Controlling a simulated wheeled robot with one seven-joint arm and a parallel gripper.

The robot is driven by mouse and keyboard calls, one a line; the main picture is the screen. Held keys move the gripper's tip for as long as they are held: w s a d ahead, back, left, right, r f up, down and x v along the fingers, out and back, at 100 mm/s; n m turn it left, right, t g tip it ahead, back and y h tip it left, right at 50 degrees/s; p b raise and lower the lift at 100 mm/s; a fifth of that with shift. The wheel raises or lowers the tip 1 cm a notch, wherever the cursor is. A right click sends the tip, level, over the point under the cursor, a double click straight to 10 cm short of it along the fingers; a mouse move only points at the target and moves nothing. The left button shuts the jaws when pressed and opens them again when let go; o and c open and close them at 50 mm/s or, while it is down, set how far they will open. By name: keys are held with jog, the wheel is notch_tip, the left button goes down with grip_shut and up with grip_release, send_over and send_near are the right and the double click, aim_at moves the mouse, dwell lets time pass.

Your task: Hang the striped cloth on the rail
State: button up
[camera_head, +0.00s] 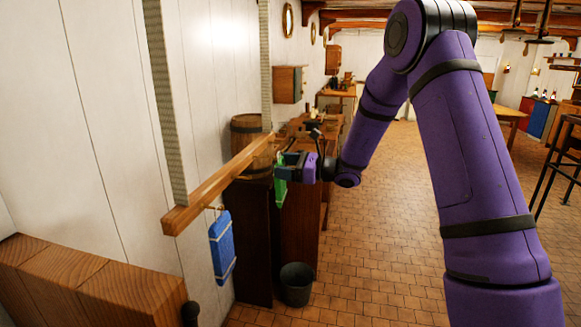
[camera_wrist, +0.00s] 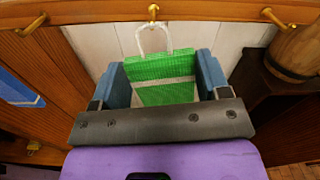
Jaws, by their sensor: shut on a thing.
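A green cloth (camera_wrist: 160,82) with fine lighter lines and a white loop at its top is between the blue fingers of my gripper (camera_wrist: 163,72). My gripper is shut on it. The wooden rail (camera_wrist: 85,11) with brass hooks runs across the top of the wrist view. The loop is right by the middle hook (camera_wrist: 153,12); I cannot tell whether it is over it. In the head view, my gripper (camera_head: 289,163) is beside the far part of the rail (camera_head: 215,184), and the green cloth (camera_head: 280,191) hangs down below the fingers.
A blue cloth (camera_head: 222,247) with a pale edge hangs from a hook at the rail's near end. A barrel (camera_head: 247,130) and dark wooden cabinets stand just beyond the rail. A bucket (camera_head: 297,283) is on the floor. The tiled floor to the right is open.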

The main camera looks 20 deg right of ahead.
jog(key=shift+w+a, duration=0.2)
jog(key=shift+a, duration=0.05)
jog(key=shift+x, duration=1.4)
dwell(1.1)
jog(key=shift+w+a+f, duration=0.1)
jog(key=shift+a+f, duration=0.2)
jog(key=shift+f, duration=0.25)
dwell(0.9)
jog(key=o, duration=1)
